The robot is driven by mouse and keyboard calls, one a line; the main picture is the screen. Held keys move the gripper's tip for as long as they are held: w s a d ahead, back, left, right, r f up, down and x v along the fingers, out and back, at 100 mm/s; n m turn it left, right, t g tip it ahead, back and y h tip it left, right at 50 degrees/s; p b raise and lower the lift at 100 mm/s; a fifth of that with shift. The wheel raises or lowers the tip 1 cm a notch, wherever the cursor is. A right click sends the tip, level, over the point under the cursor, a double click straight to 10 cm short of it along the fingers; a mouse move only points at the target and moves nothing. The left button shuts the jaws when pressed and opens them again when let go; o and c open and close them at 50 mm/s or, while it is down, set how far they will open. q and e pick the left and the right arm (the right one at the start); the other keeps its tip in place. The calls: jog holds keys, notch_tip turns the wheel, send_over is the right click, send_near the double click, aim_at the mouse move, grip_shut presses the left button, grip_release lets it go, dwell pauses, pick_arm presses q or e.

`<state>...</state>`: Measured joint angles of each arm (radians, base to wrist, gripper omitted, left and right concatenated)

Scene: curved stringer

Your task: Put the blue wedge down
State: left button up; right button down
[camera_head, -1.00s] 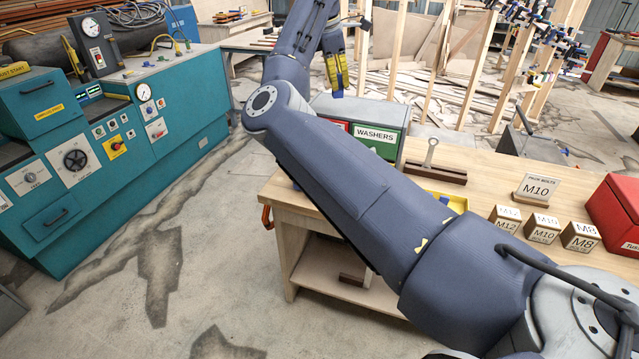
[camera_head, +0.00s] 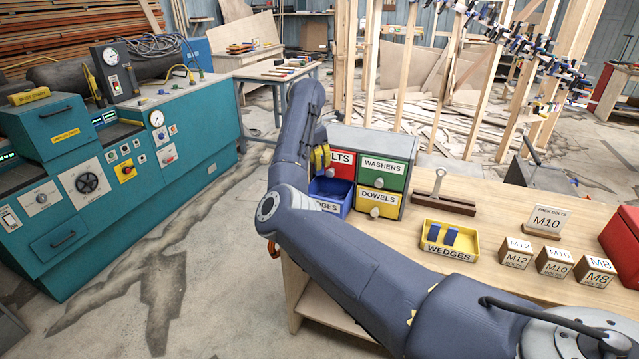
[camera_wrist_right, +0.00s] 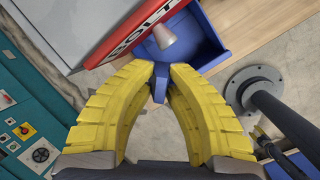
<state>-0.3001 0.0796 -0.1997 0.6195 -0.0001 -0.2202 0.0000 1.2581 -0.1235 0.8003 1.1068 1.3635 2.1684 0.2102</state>
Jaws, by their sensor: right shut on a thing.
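My right gripper (camera_head: 321,158) is at the left front of the drawer cabinet, beside the red drawer front. In the right wrist view its yellow fingers (camera_wrist_right: 162,70) are shut on the blue wedge (camera_wrist_right: 159,88), whose lower part shows between them. The open blue drawer (camera_head: 331,196) sticks out at the cabinet's lower left, just below the gripper. It also shows in the right wrist view (camera_wrist_right: 218,50), close to the fingertips. I cannot tell whether the wedge touches it. The left gripper is not in view.
A yellow wedges tray (camera_head: 448,254) holds two blue wedges (camera_head: 433,232). The green washers drawer (camera_head: 383,171) and yellow dowels drawer (camera_head: 378,202) are shut. Labelled blocks (camera_head: 555,262) stand at the right. My right arm crosses the bench front (camera_head: 490,200).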

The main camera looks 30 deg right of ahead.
notch_tip(320, 180, down, 8)
dwell(0.6)
jog(key=shift+f, duration=0.65)
jog(key=c, duration=1.4)
grip_release()
jog(key=shift+r, duration=0.15)
jog(key=v, duration=1.3)
jog(key=shift+w+d, duration=0.1)
jog(key=shift+d, duration=0.05)
